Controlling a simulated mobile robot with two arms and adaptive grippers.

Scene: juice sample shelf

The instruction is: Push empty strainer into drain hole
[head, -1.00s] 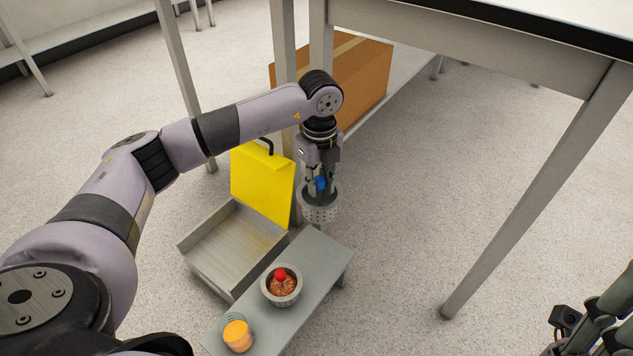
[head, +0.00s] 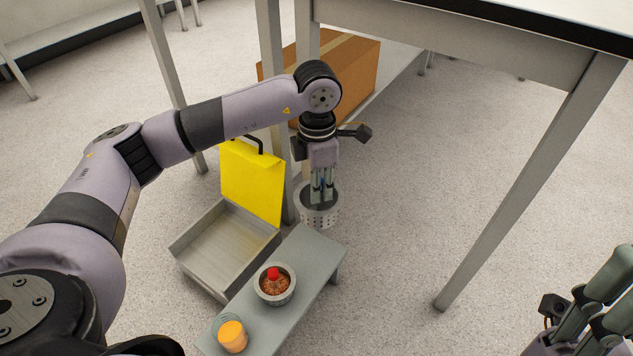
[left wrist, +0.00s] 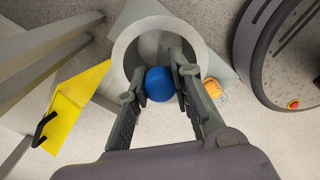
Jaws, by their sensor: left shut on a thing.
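The empty-looking strainer (head: 318,218) is a grey perforated cup beyond the far end of the low grey bench. My left gripper (head: 322,198) points straight down into it. In the left wrist view the fingers are shut on its blue ball knob (left wrist: 159,84), with the round grey strainer wall (left wrist: 126,45) around them. I cannot tell how high the strainer is above the floor. No drain hole shows. My right gripper (head: 592,312) is partly in view at the lower right, and its finger opening is unclear.
The bench (head: 315,262) bears a second strainer (head: 275,294) with a red knob and brown-orange bits, and an orange jar (head: 232,336). A grey tray (head: 215,250) and yellow panel (head: 250,183) stand left. A cardboard box (head: 350,75) lies behind. Table legs (head: 535,180) flank open floor.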

